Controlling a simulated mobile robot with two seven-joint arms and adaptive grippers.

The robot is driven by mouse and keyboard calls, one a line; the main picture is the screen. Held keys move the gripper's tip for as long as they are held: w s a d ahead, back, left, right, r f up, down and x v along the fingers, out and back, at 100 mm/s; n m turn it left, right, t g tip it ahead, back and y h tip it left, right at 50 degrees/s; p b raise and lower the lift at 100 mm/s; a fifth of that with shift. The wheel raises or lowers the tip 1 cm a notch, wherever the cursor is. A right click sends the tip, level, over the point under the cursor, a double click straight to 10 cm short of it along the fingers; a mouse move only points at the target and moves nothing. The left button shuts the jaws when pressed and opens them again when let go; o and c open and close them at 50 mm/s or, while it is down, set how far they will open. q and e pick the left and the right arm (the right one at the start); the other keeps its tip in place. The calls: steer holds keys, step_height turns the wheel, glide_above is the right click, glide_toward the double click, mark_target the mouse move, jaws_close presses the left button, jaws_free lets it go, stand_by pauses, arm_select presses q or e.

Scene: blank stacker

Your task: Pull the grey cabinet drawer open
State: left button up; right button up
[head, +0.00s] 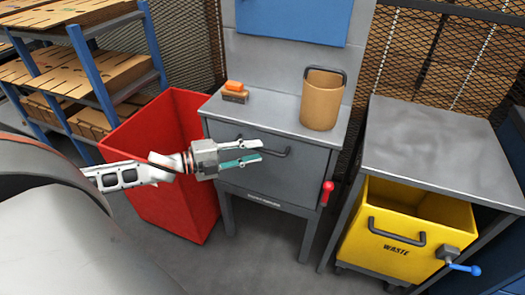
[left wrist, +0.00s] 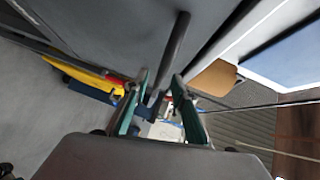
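The grey cabinet (head: 263,106) stands in the middle of the head view, and its drawer front (head: 290,182) looks shut. A dark bar handle (head: 284,154) runs across the front, partly hidden by my left gripper. My left gripper (head: 261,151) is at the handle, with its two fingers parted. In the left wrist view, the handle (left wrist: 174,50) runs down toward the gap between the fingers (left wrist: 163,90). I cannot tell whether the fingers touch it. My right gripper is in neither view.
A brown bucket (head: 321,102) and an orange-topped brush or block (head: 234,92) stand on the cabinet. A red lever (head: 327,192) sticks out at its right. A red bin (head: 165,160) stands left, and a yellow waste bin (head: 395,245) sits under a grey table (head: 435,145) at right.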

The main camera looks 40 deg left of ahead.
mark_target(261, 150)
arm_select(q)
steer(key=shift+b+x, duration=0.35)
steer(key=shift+x, duration=1.15)
jaws_close()
